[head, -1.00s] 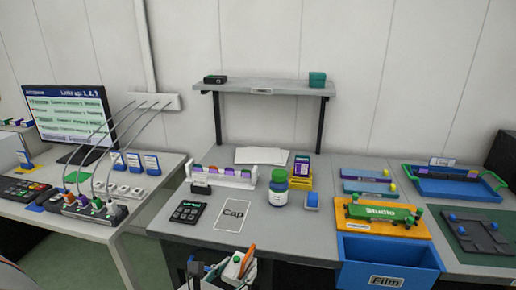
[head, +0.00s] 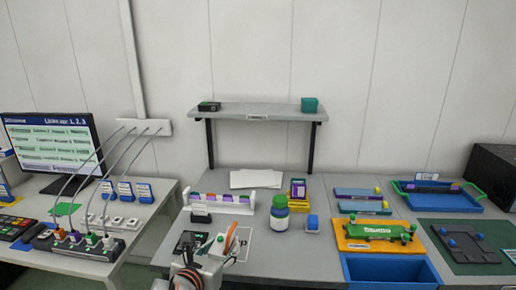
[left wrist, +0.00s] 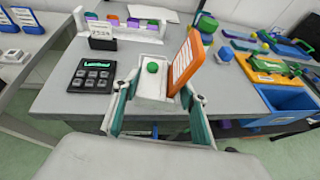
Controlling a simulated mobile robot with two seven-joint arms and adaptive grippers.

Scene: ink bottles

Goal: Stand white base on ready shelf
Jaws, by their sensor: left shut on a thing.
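My left gripper (left wrist: 155,105) is shut on a small white base (left wrist: 150,88) with a round green knob on top and an upright orange panel at its right side. In the head view the white base (head: 216,249) is held over the front edge of the middle table, partly hidden by my gripper (head: 207,262). A grey wall shelf (head: 262,110) stands above the back of that table, with a small label on its front edge too small to read. My right gripper is not in view.
A black box (head: 209,106) sits at the shelf's left end and a green box (head: 310,104) at its right; the middle is clear. Below are a white rack (head: 233,205), a green-capped bottle (head: 279,214) and a blue bin (head: 385,270).

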